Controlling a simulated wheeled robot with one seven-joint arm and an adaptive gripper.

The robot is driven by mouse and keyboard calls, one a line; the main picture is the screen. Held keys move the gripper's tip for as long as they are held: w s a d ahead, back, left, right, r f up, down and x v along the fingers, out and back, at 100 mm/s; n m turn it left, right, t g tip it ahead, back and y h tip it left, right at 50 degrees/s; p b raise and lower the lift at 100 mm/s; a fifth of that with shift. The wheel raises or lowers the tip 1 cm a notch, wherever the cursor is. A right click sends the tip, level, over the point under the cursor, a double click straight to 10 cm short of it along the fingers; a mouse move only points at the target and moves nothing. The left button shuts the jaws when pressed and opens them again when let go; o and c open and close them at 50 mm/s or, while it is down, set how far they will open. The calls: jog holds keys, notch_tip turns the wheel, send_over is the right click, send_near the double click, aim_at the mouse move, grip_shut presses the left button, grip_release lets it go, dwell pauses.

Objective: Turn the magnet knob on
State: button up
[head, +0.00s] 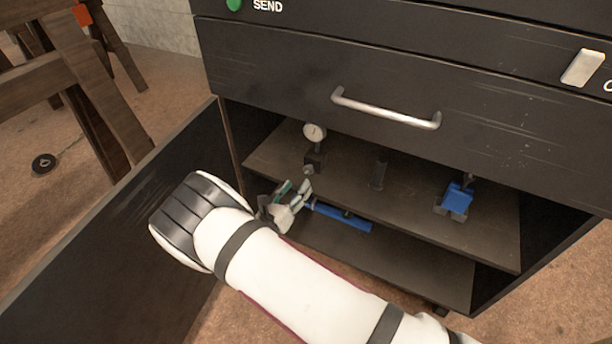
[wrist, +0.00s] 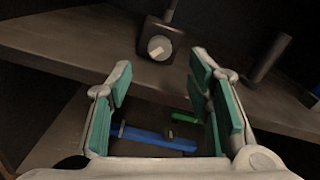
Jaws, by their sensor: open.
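The magnet base is a dark block (head: 316,158) on the upper shelf inside the cabinet, with a round white dial gauge (head: 314,132) on a post above it. Its small pale round knob (head: 308,169) is on the front face. In the wrist view the knob (wrist: 158,47) shows a light raised bar across it, slightly tilted. My gripper (head: 299,189) is open and empty, in front of and below the base. In the wrist view the knob appears between and beyond the open fingers (wrist: 162,66), apart from them. Lettering around the knob is not legible.
A dark upright cylinder (head: 378,174) and a blue vise (head: 456,199) stand farther right on the upper shelf (head: 415,211). A blue bar-shaped tool (head: 343,217) lies on the lower shelf. The open door (head: 120,220) is at left; a drawer with a metal handle (head: 385,112) is above.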

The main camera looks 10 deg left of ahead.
aim_at(307, 172)
jog(key=b+x, duration=0.1)
jog(key=x, duration=0.6)
jog(key=shift+w+b, duration=0.1)
jog(key=shift+b, duration=0.25)
jog(key=shift+c, duration=0.2)
